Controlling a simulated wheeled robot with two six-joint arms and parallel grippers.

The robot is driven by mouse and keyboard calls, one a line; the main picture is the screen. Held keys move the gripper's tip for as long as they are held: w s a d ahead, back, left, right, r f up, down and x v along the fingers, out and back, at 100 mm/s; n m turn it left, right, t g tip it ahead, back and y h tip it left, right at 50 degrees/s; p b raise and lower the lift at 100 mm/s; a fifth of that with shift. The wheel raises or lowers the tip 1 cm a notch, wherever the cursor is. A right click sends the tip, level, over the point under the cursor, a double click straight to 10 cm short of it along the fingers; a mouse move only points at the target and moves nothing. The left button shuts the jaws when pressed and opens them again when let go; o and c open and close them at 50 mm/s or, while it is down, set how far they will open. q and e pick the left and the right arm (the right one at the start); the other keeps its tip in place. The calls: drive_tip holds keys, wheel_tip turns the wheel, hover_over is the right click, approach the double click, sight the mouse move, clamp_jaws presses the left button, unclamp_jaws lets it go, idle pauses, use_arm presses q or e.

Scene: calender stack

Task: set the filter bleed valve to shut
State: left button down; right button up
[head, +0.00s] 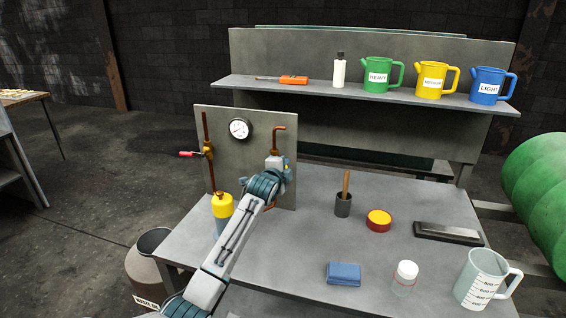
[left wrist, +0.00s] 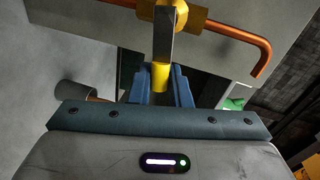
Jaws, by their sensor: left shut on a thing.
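An upright grey panel (head: 222,125) at the back left of the table carries two copper pipe runs. On the left run is a brass valve (head: 208,150) whose red-gripped lever (head: 188,154) points left, across the pipe. My left gripper (head: 281,164) is at the right run, below its pipe elbow (head: 278,130), and mostly hides the valve there. The left wrist view shows that valve's brass body (left wrist: 205,22), its flat metal lever (left wrist: 165,45) and yellow grip (left wrist: 160,77). The blue fingers are shut around the yellow grip. No label shows which valve is the filter bleed.
A round gauge (head: 239,129) sits between the pipes. A yellow-topped cylinder (head: 222,206) stands before the panel, close to my left arm.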

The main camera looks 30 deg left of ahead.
use_arm(q)
drive_tip(key=shift+f+m, duration=0.65)
drive_tip(key=shift+m, duration=0.15)
drive_tip(key=shift+f+y, duration=0.15)
drive_tip(key=shift+y, duration=0.15)
drive_tip(key=c, duration=1.4)
unclamp_jaws()
drive_tip(key=shift+p, duration=0.3)
drive_tip(key=b+v, duration=0.3)
drive_tip(key=v, duration=0.8)
